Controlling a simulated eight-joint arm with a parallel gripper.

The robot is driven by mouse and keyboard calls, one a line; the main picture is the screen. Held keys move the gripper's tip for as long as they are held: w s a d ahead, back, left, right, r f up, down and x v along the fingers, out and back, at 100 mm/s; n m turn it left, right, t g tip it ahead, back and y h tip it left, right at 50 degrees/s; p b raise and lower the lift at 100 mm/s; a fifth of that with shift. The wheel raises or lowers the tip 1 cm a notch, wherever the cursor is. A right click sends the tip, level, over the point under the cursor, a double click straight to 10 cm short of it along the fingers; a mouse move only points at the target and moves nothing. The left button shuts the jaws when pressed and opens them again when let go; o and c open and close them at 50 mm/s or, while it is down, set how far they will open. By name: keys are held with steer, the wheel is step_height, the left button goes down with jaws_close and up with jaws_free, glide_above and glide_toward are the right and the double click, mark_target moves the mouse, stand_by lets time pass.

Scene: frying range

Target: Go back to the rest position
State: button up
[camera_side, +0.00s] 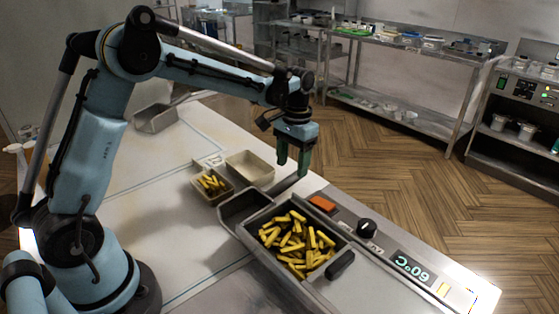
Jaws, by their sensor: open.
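My gripper (293,160) is at the end of my blue arm, with its green fingers pointing down. It is open and nothing shows between its fingers. It hangs in the air above the back edge of the worktop, behind the fryer basket (338,270) in the picture. The basket holds many yellow fries (292,243) and has a black handle grip at its right. The gripper appears apart from the basket and the containers.
A small container with fries (212,184) and an empty beige container (250,168) stand left of the gripper.

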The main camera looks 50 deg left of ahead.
step_height(320, 180, up, 6)
steer(key=s+d+r+t, duration=0.2)
steer(key=s+r+t, duration=0.2)
steer(key=s, duration=0.5)
steer(key=s+d+f+t, duration=0.1)
steer(key=s+f+t, duration=0.2)
steer(key=s, duration=0.4)
steer(key=shift+s+d+f+m+t, duration=0.2)
steer(key=shift+d+m+t, duration=0.15)
steer(key=shift+t, duration=0.25)
